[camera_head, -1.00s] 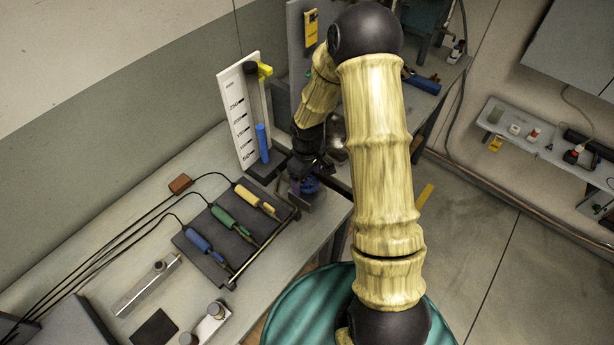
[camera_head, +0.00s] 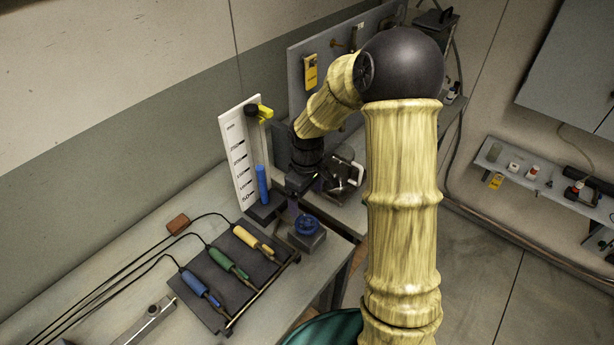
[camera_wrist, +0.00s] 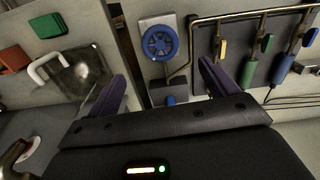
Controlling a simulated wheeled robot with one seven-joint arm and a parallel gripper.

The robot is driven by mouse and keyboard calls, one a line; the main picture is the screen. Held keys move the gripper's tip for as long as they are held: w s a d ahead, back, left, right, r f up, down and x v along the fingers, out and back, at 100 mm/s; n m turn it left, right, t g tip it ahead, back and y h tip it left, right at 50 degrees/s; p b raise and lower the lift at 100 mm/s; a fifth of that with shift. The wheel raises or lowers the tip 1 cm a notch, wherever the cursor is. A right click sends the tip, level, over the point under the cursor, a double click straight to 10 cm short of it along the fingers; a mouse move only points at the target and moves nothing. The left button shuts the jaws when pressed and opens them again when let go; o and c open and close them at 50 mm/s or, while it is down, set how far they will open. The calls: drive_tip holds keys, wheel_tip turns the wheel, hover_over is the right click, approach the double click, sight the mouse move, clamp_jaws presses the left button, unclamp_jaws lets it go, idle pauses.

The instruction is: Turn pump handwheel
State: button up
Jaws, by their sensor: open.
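The pump handwheel (camera_head: 308,225) is a small blue spoked wheel on a grey block at the bench edge. In the wrist view the handwheel (camera_wrist: 160,43) faces me on its light plate, beyond and roughly between my fingertips. My gripper (camera_wrist: 160,72) is open, with its two purple fingers spread and nothing between them. In the head view my gripper (camera_head: 300,190) is above and behind the handwheel, apart from it; its fingertips are hard to make out there.
A white scale board (camera_head: 239,158) with a blue column stands left of my gripper. A dark rack (camera_head: 229,275) with blue, green and yellow handled tools lies in front. A wall shelf (camera_head: 545,175) is at right.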

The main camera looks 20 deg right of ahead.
wheel_tip(320, 180, up, 7)
drive_tip(key=shift+r, duration=0.2)
idle(0.5)
drive_tip(key=s+f+m+t, duration=0.1)
drive_tip(key=s+m, duration=0.6)
drive_tip(key=s, duration=0.8)
drive_tip(key=shift+d+m+t, duration=0.2)
drive_tip(key=shift+m+t, duration=0.2)
drive_tip(key=shift+t, duration=0.4)
